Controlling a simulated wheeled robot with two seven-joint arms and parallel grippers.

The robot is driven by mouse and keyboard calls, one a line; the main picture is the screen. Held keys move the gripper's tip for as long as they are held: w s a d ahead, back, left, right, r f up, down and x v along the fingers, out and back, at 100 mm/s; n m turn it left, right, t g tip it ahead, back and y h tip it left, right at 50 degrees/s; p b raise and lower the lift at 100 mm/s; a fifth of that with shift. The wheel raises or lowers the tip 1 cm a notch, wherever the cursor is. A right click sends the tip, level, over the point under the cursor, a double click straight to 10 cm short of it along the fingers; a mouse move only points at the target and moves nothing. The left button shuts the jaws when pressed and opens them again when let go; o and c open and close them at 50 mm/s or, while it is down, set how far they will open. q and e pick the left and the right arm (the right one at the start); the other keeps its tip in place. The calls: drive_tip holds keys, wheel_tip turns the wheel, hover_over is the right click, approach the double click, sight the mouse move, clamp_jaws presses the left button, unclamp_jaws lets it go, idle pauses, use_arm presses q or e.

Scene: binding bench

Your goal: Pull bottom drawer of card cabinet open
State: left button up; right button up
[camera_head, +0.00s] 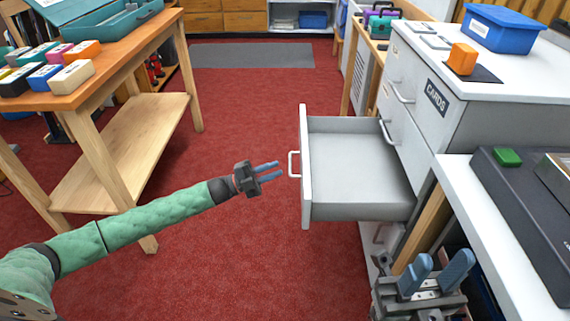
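The white card cabinet (470,98) stands at the right with a "CARDS" label on its side. Its lowest visible drawer (358,165) is pulled well out to the left, and its grey inside looks empty. The drawer's handle (292,164) is on its white front panel. My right gripper (437,264) is low at the right, fingers spread and empty.
A blue bin (500,28) and an orange block (462,58) sit on the cabinet top. A white bench (450,190) with a dark board is at the right. A wooden table (110,72) with colored blocks stands left. Red carpet (240,110) is clear between.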

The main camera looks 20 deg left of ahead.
use_arm(q)
drive_tip(key=w+a+f+t+y, duration=0.2)
drive_tip(key=w+a+f+y, duration=0.15)
drive_tip(key=f, duration=0.25)
drive_tip(key=w+d+r+m, duration=0.1)
drive_tip(key=w+d, duration=0.4)
drive_tip(key=shift+w+r+b, duration=0.2)
drive_tip(key=shift+r+b, duration=0.15)
drive_tip(key=shift+b, duration=0.1)
clamp_jaws()
